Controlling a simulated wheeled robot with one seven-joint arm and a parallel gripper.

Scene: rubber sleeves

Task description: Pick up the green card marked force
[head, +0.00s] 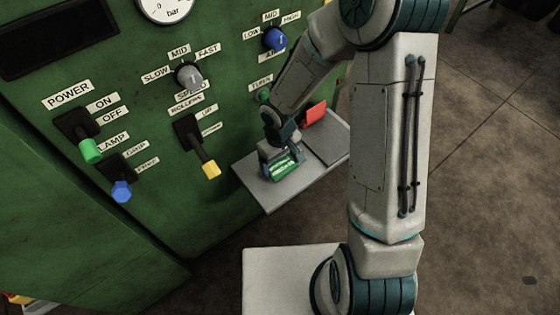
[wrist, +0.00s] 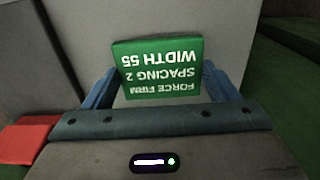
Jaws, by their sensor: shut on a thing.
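The green card (wrist: 158,68) shows in the wrist view with white print reading "FORCE FIRM", "SPACING 2" and "WIDTH 55", upside down in the picture. My gripper (wrist: 158,88) has its blue fingers at the card's left and right edges and is shut on it. In the head view the green card (head: 285,167) shows at my gripper (head: 282,160), over the grey shelf. I cannot tell whether the card touches the shelf.
The grey shelf (head: 262,193) juts from the green machine panel (head: 225,130). A red card (head: 315,112) stands to the right of my gripper, and red also shows in the wrist view (wrist: 25,140). Levers with a yellow tip (head: 211,170) and a green tip (head: 90,150) stick out left of the shelf.

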